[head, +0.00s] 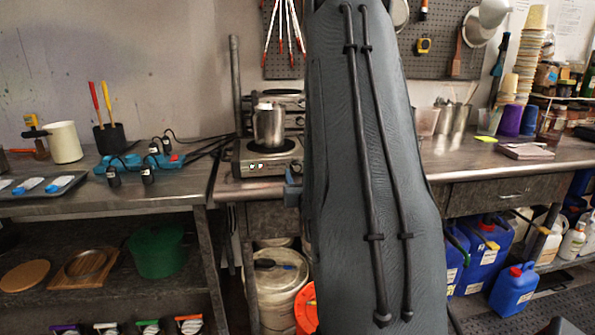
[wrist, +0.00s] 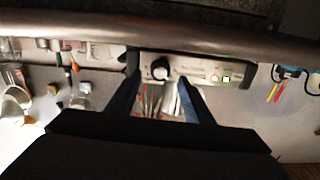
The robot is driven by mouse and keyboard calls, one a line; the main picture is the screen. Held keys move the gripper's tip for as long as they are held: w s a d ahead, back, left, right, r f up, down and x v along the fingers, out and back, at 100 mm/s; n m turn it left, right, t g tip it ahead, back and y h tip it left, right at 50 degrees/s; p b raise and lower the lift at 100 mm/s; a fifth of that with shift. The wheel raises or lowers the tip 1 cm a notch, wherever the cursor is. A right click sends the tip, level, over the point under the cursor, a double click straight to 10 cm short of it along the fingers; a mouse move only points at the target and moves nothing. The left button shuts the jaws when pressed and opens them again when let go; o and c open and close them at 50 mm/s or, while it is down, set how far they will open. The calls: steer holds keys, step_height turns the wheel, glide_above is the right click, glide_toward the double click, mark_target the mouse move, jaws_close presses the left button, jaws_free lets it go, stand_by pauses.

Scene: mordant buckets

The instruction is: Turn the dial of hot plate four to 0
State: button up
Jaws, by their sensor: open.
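A hot plate with a silver front panel (head: 268,168) stands at the bench's front edge, and a steel pot (head: 268,128) is on it. In the wrist view, which looks upside down, the panel (wrist: 205,70) carries a round black dial (wrist: 160,69) and small lit indicators. My gripper (wrist: 158,76) is open and empty, its dark blue fingers on either side of the dial. I cannot tell whether they touch it. The dial's setting and the plate's number are too small to read. In the head view my arm hides most of the gripper and the panel's right end.
More hot plates (head: 283,98) stand behind the front one. Dark cables (head: 208,146) lie left of it. The steel bench edge (head: 255,190) runs just below. Left are blue power strips (head: 145,162) and a white jug (head: 65,142). Blue canisters (head: 490,252) stand on the lower right.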

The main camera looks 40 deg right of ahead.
mark_target(296, 168)
steer(key=shift+x, duration=1.95)
steer(key=c, duration=1)
steer(key=shift+c, duration=0.2)
steer(key=n+b, duration=0.1)
steer(key=n, duration=0.2)
steer(key=shift+w+n, duration=0.1)
steer(key=shift+n, duration=0.2)
steer(key=shift+a+n+b, duration=0.1)
steer(key=shift+n+b, duration=0.6)
steer(key=shift+n, duration=1.1)
